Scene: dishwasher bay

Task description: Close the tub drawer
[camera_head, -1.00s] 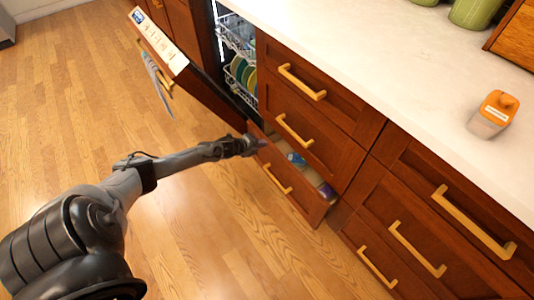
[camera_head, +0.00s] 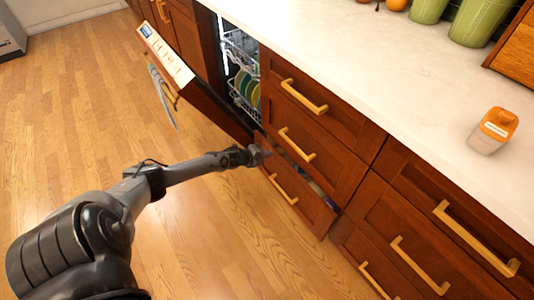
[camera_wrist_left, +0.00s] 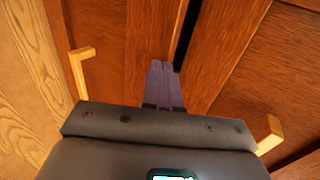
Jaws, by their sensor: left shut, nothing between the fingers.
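The tub drawer (camera_head: 297,196) is the bottom wooden drawer below the dishwasher side of the counter. It stands slightly open, with a narrow gap along its top edge where a little of its contents shows. Its brass handle (camera_head: 282,189) is on the front. My left gripper (camera_head: 262,155) is at the top left corner of this drawer front. In the left wrist view the shut purple fingers (camera_wrist_left: 164,84) are at the drawer's top edge, beside the dark gap; exact contact is hard to tell. My right gripper is not in view.
The dishwasher door (camera_head: 190,75) hangs open to the left of the drawers, with a towel (camera_head: 160,92) on it. Closed drawers (camera_head: 314,125) stand above and to the right. An orange-capped container (camera_head: 493,131) sits on the white counter (camera_head: 400,80). The wood floor in front is clear.

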